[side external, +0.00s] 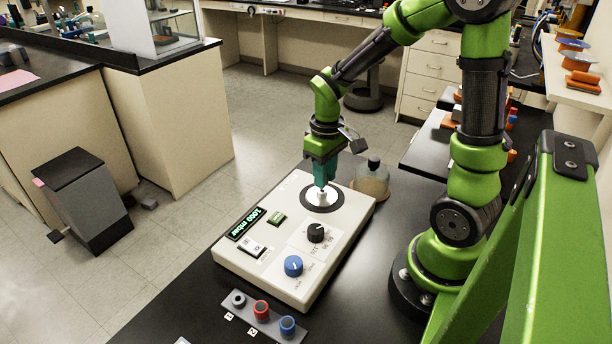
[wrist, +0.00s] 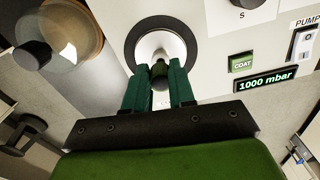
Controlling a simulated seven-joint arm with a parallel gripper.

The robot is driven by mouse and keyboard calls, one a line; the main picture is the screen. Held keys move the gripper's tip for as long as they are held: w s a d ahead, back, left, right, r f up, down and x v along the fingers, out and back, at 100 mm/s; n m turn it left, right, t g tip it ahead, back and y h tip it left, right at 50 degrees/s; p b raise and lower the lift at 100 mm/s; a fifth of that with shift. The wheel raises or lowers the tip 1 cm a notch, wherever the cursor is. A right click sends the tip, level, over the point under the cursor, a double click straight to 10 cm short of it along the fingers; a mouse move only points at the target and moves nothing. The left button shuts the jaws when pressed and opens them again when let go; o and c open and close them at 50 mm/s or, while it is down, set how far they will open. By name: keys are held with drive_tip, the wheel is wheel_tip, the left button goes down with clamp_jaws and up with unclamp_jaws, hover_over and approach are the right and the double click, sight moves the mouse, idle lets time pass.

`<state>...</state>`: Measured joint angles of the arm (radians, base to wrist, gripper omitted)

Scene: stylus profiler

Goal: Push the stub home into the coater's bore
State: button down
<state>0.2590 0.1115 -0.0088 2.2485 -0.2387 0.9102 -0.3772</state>
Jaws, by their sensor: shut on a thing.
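The coater (side external: 260,272) is a pale box with a white round plate inside a black ring (side external: 306,205) on its top; the ring also shows in the wrist view (wrist: 131,42). My gripper (side external: 321,186) points down over the middle of this plate. The fingertips sit close above the white plate. The bore is hidden beneath the fingers and stub, and I cannot tell how deep the stub sits.
A clear domed jar (side external: 371,182) with a dark knob stands behind the coater, close to my gripper. The coater has a black knob (side external: 316,232), a blue knob (side external: 293,266) and a display reading 1000 mbar (wrist: 265,83). A rack with colored caps (side external: 262,311) lies in front.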

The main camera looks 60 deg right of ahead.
drive_tip(key=shift+f, duration=0.3)
drive_tip(key=shift+f, duration=0.75)
drive_tip(key=shift+f, duration=0.15)
idle(0.5)
drive_tip(key=c, duration=0.9)
unclamp_jaws()
drive_tip(key=shift+o, duration=0.2)
drive_tip(key=shift+c, duration=0.4)
drive_tip(key=shift+r, duration=3.55)
